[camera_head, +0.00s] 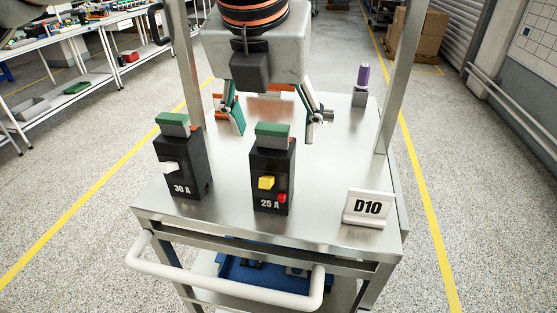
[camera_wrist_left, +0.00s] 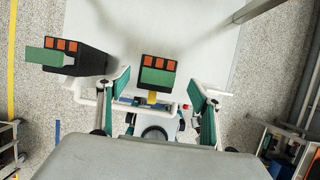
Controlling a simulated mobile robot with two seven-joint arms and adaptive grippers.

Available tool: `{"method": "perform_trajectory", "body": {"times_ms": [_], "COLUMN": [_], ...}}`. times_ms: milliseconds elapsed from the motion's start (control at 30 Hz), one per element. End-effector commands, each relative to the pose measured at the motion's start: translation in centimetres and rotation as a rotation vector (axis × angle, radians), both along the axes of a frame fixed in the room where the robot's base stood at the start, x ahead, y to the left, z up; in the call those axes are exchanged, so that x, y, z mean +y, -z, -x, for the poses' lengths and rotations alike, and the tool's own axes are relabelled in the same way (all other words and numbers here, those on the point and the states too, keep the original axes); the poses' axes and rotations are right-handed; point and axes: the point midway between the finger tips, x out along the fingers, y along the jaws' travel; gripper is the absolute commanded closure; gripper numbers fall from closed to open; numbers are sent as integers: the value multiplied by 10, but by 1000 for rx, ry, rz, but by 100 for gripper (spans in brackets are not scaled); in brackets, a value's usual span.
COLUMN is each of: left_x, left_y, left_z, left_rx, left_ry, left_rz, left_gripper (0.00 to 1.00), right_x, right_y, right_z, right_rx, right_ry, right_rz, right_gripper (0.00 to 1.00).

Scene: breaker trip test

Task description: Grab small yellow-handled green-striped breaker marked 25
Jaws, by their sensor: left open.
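The breaker marked 25 A (camera_head: 271,175) is a small upright black block with a green-striped top, a yellow handle and a red button. It stands on the metal cart top. My left gripper (camera_head: 273,132) is open and empty, pointing down above and behind this breaker, with its fingers spread to either side in the head view. In the left wrist view the breaker's green top (camera_wrist_left: 158,76) lies between the open fingers, and the yellow handle shows just below it. I cannot tell the exact height gap. My right gripper is not in view.
A similar breaker marked 30 A (camera_head: 181,165), with a white handle, stands to the left. A D10 sign (camera_head: 368,208) stands at the right front. A purple-topped item (camera_head: 362,85) stands at the back right. Upright posts rise at both cart sides.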

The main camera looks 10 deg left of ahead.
Motion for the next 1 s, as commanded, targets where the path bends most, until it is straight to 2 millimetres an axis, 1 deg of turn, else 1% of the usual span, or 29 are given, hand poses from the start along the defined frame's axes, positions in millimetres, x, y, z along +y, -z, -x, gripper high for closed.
{"method": "perform_trajectory", "body": {"times_ms": [167, 233, 400, 467, 700, 800, 967, 1000], "left_x": [2, 2, 2, 3, 4, 4, 4, 4], "left_y": [13, 20, 30, 36, 66, 69, 68, 68], "left_z": [-6, -9, -14, -18, -33, -35, -35, -35], "left_rx": [-3, -2, -3, -2, -1, -4, -5, -5], "left_ry": [-7, -6, -5, -5, -5, -5, -4, -4], "left_rz": [-5, -5, -4, -4, -4, -2, -3, -3], "left_gripper": [35, 35, 35, 35, 35, 35, 35, 45], "right_x": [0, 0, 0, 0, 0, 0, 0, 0], "right_y": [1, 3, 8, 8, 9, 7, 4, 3], "right_z": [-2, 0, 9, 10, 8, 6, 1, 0], "right_rx": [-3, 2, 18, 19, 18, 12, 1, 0], "right_ry": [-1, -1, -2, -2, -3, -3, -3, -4], "right_rz": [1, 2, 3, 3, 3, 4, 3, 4], "right_gripper": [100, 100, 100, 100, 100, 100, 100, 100]}}
